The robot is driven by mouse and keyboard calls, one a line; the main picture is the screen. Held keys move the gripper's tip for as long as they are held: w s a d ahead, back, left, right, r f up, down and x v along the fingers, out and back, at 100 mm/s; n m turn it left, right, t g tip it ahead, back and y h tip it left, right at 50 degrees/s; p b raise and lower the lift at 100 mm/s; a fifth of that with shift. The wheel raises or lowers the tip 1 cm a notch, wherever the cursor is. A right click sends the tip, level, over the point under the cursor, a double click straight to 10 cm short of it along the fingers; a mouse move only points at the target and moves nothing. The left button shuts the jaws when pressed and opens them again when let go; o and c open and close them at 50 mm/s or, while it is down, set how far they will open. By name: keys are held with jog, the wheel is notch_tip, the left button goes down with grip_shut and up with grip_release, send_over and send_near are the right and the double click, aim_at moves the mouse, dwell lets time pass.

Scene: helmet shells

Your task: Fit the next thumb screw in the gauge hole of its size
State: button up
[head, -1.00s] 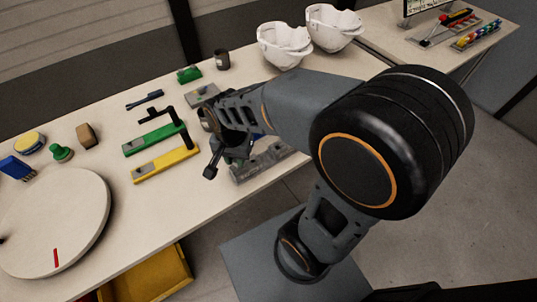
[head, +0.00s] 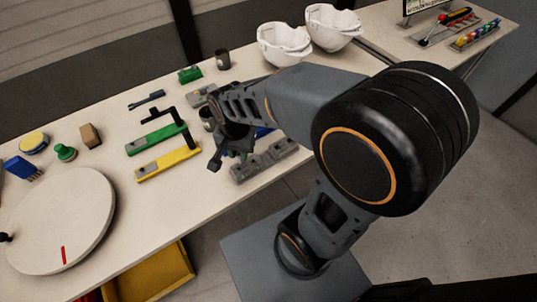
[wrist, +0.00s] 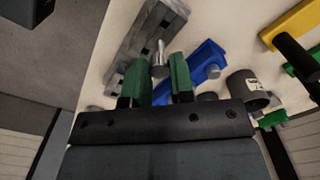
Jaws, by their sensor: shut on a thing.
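In the wrist view my gripper (wrist: 160,82) has green fingertips shut on a silver thumb screw (wrist: 159,52). The screw's shaft points away from the fingers toward the grey gauge block (wrist: 135,52), which has dark square openings and lies just beyond. I cannot tell whether the screw touches the block. In the head view the gauge block (head: 245,172) lies near the table's front edge. My gripper (head: 236,152) is beside its left end, and the screw is hidden by the wrist there.
A blue clamp-like piece (wrist: 205,62) and a dark cup (wrist: 246,88) are close to the right of the fingers. Yellow (head: 160,164) and green (head: 150,140) clamps lie left of my gripper in the head view. A round turntable (head: 60,225) is further left. White helmet shells (head: 284,45) stand behind.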

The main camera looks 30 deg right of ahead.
send_near(277, 142)
jog(key=shift+s+a+f, duration=0.25)
jog(key=shift+s+f, duration=0.15)
jog(key=shift+s, duration=0.1)
jog(key=shift+s+a+f, duration=0.25)
jog(key=shift+s+f, duration=0.1)
jog(key=shift+s, duration=0.15)
jog(key=shift+f, duration=0.3)
dwell(0.4)
jog(key=shift+f, duration=0.3)
jog(key=shift+f+b, duration=1.7)
jog(key=shift+f, duration=0.35)
dwell(2.0)
jog(key=o, duration=0.9)
jog(key=shift+o, duration=0.2)
